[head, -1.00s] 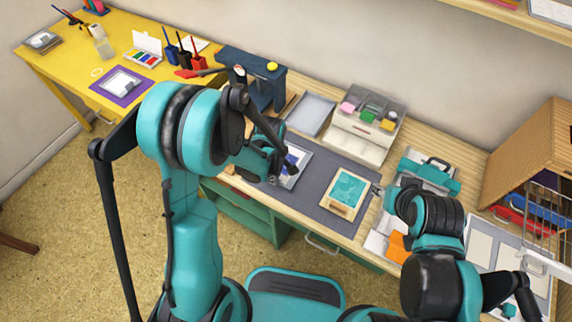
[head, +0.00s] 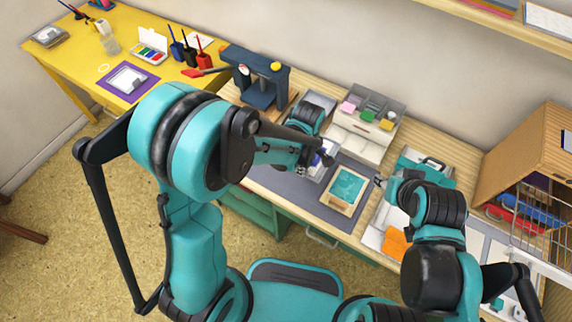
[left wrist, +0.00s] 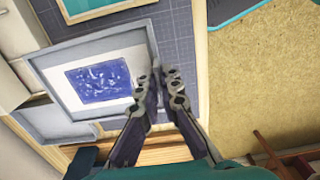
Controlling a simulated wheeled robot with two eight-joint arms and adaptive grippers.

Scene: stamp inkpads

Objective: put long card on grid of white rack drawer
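A white card with a blue print (left wrist: 100,82) lies in a grey tray (left wrist: 60,65) in the left wrist view; I cannot tell if it is the long card. My left gripper (left wrist: 165,76) has its fingertips close together at the tray's rim; whether they grip it is unclear. In the head view the left gripper (head: 322,160) partly hides this tray. My right gripper (head: 379,181) is small, beside the teal print in a wooden frame (head: 345,188); its fingers are unclear. A wire grid (head: 545,228) shows at the right, partly cut off.
A white drawer unit (head: 358,142) stands at the back of the table. A dark blue press (head: 262,75) stands left of it. An orange card (head: 396,243) lies near the right arm. A wooden cabinet (head: 520,150) stands at the far right. The dark mat (head: 315,205) has bare room.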

